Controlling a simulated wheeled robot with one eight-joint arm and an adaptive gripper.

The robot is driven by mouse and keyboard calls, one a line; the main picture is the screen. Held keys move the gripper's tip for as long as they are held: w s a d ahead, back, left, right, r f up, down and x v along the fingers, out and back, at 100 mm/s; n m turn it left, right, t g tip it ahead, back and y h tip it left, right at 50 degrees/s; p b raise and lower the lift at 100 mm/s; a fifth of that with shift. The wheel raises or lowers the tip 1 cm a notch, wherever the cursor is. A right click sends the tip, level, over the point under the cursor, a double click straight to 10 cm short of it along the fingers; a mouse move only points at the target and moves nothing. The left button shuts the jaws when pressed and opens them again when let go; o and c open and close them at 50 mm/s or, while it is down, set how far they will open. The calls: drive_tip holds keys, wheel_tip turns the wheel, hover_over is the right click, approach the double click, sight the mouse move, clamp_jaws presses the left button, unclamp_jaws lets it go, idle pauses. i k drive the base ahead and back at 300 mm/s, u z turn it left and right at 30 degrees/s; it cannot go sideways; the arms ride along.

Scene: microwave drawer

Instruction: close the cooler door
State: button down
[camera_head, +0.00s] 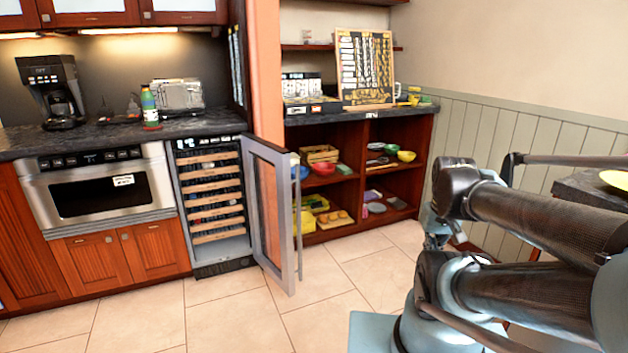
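The cooler (213,262) stands under the dark counter, left of the middle, with several wooden-fronted racks inside. Its door (284,268) has a grey frame and a glass pane. The door is hinged on the right and stands wide open, swung out into the room. A long upright handle (298,215) runs along the door's outer edge. My arm fills the lower right, well apart from the door. The end of my gripper cannot be made out in this view.
A microwave drawer (100,190) is left of the cooler. Open shelves (350,225) with bowls and boxes stand behind the door on the right. The tiled floor (235,315) in front is clear. A dark table edge (590,187) is at far right.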

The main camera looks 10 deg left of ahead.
sight(285, 280)
drive_tip(key=i, duration=0.9)
drive_tip(key=u, duration=0.05)
